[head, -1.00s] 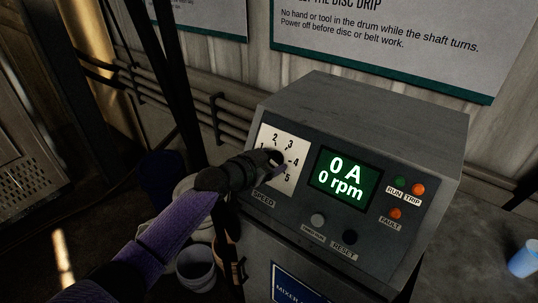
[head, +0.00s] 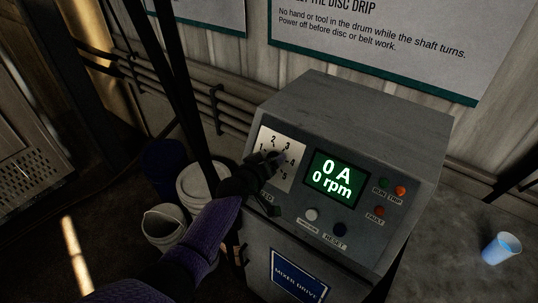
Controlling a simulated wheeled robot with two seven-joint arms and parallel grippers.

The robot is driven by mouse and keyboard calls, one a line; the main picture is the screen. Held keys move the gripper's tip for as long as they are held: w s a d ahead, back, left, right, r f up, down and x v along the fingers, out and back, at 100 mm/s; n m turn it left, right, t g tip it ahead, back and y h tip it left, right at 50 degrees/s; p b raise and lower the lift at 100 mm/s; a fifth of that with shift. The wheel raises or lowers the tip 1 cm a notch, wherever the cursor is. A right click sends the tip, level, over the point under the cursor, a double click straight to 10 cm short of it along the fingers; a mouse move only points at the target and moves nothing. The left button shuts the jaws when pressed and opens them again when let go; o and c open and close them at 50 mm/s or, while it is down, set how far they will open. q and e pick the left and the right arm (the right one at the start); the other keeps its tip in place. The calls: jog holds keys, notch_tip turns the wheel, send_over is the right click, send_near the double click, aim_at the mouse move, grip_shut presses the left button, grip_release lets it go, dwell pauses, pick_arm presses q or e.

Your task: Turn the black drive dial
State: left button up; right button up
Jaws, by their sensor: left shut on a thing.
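The black drive dial sits on a white scale plate (head: 268,143) with printed numbers, at the left of the sloped grey control panel (head: 322,127). My left gripper (head: 272,163) is at the dial, shut on it, and hides most of it, so the pointer's setting cannot be read. My right gripper is out of view.
Right of the display are the run, trip and fault lamps (head: 377,212). A pale button (head: 312,214) and a dark reset button (head: 339,229) sit below it. Buckets (head: 164,224) stand on the floor at left, a blue cup (head: 501,248) at right.

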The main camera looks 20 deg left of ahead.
pick_arm(q)
jog(key=shift+r+n+p, duration=0.1)
jog(key=shift+n+p, duration=0.4)
jog(key=shift+n, duration=0.5)
jog(key=shift+d+n+g+y+p, duration=0.1)
jog(key=shift+n+g+y+p, duration=0.35)
jog(key=shift+n, duration=0.55)
jog(key=shift+n+p, duration=0.35)
jog(key=shift+n, duration=0.25)
jog(key=o, duration=1.2)
jog(key=shift+c, duration=0.2)
